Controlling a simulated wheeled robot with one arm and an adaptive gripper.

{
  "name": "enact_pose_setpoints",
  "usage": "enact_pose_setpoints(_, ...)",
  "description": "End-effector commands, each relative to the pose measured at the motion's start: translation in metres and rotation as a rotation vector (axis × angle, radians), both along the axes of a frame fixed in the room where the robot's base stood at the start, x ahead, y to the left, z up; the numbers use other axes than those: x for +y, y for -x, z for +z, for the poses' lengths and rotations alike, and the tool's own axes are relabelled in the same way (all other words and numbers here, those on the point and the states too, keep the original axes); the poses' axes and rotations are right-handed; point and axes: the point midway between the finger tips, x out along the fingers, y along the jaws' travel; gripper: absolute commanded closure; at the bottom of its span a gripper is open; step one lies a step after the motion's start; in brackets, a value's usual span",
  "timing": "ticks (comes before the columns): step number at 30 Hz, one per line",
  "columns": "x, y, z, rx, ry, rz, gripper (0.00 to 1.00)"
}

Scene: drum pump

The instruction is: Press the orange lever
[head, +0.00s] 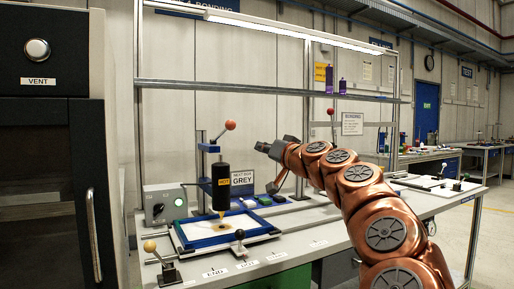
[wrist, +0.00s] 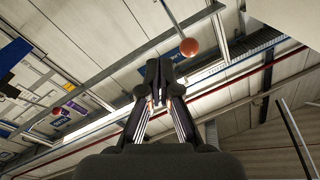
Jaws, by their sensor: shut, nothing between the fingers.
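A lever with an orange ball knob (head: 230,125) slants up from the top of a blue and grey press stand on the bench in the head view. The orange knob (wrist: 189,47) also shows in the wrist view, beyond and slightly right of the fingertips. My gripper (head: 262,147) is right of the knob and a little lower in the head view, apart from it. In the wrist view my gripper (wrist: 159,68) has its fingers together, with nothing between them. A red ball (head: 330,111) on an upright rod stands farther back, right of my gripper.
A black cylinder marked HOT (head: 221,187) hangs above a blue-framed tray (head: 190,241). A control box (head: 164,204) stands left of it. Levers with a tan knob (head: 149,246) and a black knob (head: 239,234) are at the front. A dark cabinet (head: 50,180) stands at left.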

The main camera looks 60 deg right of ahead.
Motion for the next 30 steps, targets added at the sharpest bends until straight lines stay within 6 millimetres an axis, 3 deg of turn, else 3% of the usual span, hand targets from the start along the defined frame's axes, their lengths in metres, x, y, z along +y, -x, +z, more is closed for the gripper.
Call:
enact_pose_setpoints(9, 0.008, 0.018, -0.001, 0.0, 0.0, -0.002, 1.0)
enact_pose_setpoints(30, 0.009, 0.019, -0.001, 0.0, 0.0, -0.001, 1.0)
